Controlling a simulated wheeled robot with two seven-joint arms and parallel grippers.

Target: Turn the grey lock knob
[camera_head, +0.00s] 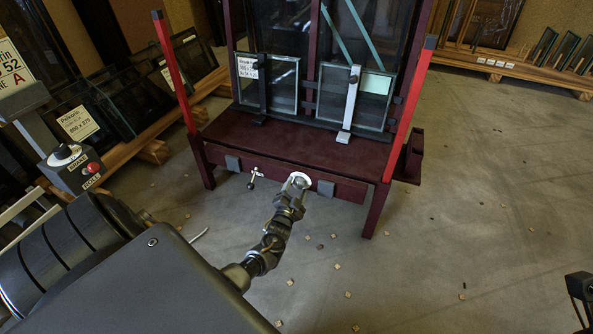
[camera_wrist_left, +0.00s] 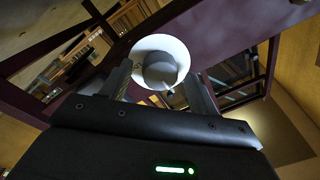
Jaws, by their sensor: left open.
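The grey lock knob (camera_wrist_left: 160,70) sits in the middle of a round white plate (camera_wrist_left: 175,47) in the left wrist view. A small pointed tab shows on its lower edge. In the head view the white plate (camera_head: 298,179) is on the front beam of the dark red frame; my gripper mostly hides the knob there. My left gripper (camera_head: 294,190) is right in front of the plate. In the wrist view its two fingers (camera_wrist_left: 160,82) are apart, one on each side of the knob. I cannot tell whether they touch it. A dark part at the lower right edge may be my right gripper (camera_head: 580,290).
A small metal handle (camera_head: 254,177) is on the same beam (camera_head: 345,190), left of the plate. Glass panes (camera_head: 355,98) stand on the frame between red posts (camera_head: 174,72). A control box (camera_head: 75,165) with a red button stands at left.

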